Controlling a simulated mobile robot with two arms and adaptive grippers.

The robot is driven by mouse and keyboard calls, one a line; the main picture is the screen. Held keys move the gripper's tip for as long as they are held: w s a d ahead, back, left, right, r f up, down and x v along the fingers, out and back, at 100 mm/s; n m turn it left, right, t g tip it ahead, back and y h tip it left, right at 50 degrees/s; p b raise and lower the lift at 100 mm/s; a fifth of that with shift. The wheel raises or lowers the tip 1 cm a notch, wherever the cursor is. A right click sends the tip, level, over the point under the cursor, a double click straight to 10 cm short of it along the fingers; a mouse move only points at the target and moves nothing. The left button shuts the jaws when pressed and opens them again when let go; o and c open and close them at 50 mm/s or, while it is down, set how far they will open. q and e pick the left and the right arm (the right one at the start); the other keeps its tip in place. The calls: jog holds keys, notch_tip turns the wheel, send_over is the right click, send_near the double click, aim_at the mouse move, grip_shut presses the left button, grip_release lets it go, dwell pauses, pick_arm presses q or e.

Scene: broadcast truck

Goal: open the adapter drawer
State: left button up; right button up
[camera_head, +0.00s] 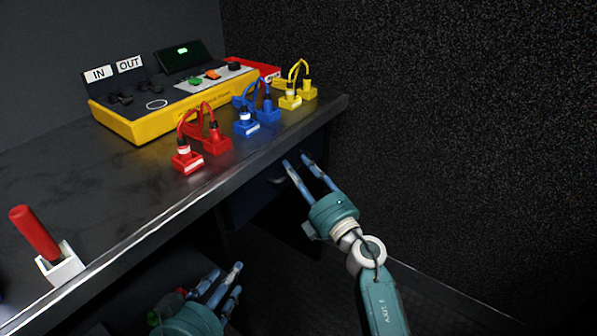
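A dark drawer front (246,203), bluish and dimly lit, sits under the bench's front edge. It looks closed, though the shadow hides its outline. A small pale strip, perhaps its handle (276,180), shows just left of my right gripper's fingers. My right gripper (297,162) has its two fingers apart with nothing visible between them. Its fingertips are close to the drawer area under the bench edge; I cannot tell whether they touch anything. My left gripper (229,276) is low in front of the bench, its fingers spread and empty.
On the bench (60,190) stand a yellow control box (150,122) and red (202,143), blue (256,116) and yellow (299,90) cabled plugs. A red stick stands in a white holder (61,266). A dark textured wall (450,130) rises to the right.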

grip_shut()
pick_arm(q)
jog(key=s+a+f+g+y+p, duration=0.1)
jog(key=s+a+f+g+p, duration=0.1)
jog(key=s, duration=0.6)
jog(key=s+a+f+g+y+p, duration=0.1)
jog(key=s+a+f+g+p, duration=0.2)
jog(key=s+f+g, duration=0.4)
jog(key=shift+s+a+f+n+g+y, duration=0.35)
jog(key=shift+s+a, duration=0.1)
jog(key=shift+s, duration=0.65)
pick_arm(e)
jog(key=s+d, duration=0.8)
jog(key=d, duration=0.3)
jog(key=s+d, duration=0.9)
jog(key=d, duration=0.3)
jog(key=shift+w+f, duration=0.1)
grip_release()
